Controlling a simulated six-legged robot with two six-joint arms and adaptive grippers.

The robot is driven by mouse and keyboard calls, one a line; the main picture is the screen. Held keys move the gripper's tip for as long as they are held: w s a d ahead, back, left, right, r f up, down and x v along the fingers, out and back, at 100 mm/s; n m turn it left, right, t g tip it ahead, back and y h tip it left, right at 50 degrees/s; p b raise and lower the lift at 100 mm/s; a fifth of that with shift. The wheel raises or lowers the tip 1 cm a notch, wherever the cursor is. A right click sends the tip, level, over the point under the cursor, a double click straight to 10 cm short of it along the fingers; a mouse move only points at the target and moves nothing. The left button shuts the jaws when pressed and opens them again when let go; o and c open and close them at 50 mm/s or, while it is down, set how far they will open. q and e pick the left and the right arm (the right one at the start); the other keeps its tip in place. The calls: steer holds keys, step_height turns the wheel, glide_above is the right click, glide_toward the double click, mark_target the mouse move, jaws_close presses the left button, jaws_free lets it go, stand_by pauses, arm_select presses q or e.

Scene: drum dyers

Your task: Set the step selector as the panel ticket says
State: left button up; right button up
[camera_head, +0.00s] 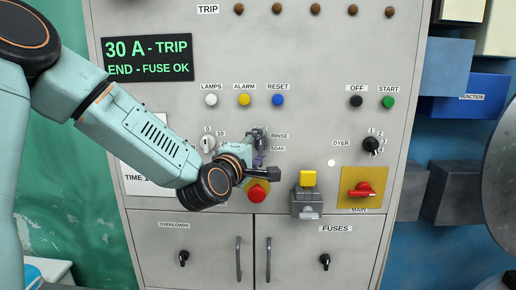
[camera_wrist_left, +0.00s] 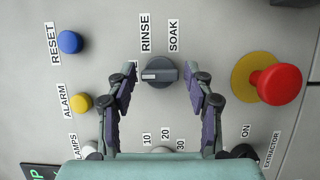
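The step selector is a dark grey knob (camera_wrist_left: 160,72) with a light mark pointing left in the left wrist view. RINSE and SOAK labels lie above it there; a label behind the left finger is mostly hidden. My left gripper (camera_wrist_left: 161,82) is open, one finger on each side of the knob and apart from it. In the head view my left gripper (camera_head: 257,160) is at the panel, partly covering the selector (camera_head: 263,137). The white ticket (camera_head: 137,152) at the left shows "TIME 1", the rest hidden behind my left arm. My right gripper is not in view.
A red mushroom button (camera_wrist_left: 278,84) on yellow is right of the gripper in the wrist view. A numbered timer knob (camera_head: 208,143) is left of the selector. A yellow-topped switch (camera_head: 308,178), the DYER knob (camera_head: 371,145) and the red MAIN switch (camera_head: 361,189) are farther right.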

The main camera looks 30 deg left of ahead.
arm_select(q)
steer(key=shift+s+d+r, duration=0.1)
steer(key=shift+s, duration=0.05)
steer(key=c, duration=0.9)
steer(key=shift+r+m+g+p, duration=0.3)
steer(key=shift+m+g+p, duration=0.2)
steer(key=shift+m+p, duration=0.8)
steer(key=shift+m+g+p, duration=0.5)
steer(key=shift+m+p, duration=0.05)
steer(key=shift+m, duration=0.45)
steer(key=m, duration=0.1)
steer(key=m+g+y, duration=0.1)
steer(key=m, duration=0.1)
steer(key=shift+w+r+g+y, duration=0.15)
steer(key=shift+w+g+y, duration=0.05)
steer(key=shift+g+y, duration=0.1)
steer(key=m, duration=0.1)
steer(key=m+g+y, duration=0.1)
steer(key=m, duration=0.1)
steer(key=shift+w+d+m, duration=0.1)
steer(key=shift+d+m, duration=0.05)
steer(key=shift+m, duration=0.15)
steer(key=m+g+y, duration=0.2)
steer(key=m, duration=0.1)
steer(key=shift+d, duration=0.1)
steer(key=m+y, duration=0.2)
steer(key=m, duration=0.1)
steer(key=shift+w+d+g, duration=0.1)
steer(key=shift+g, duration=0.3)
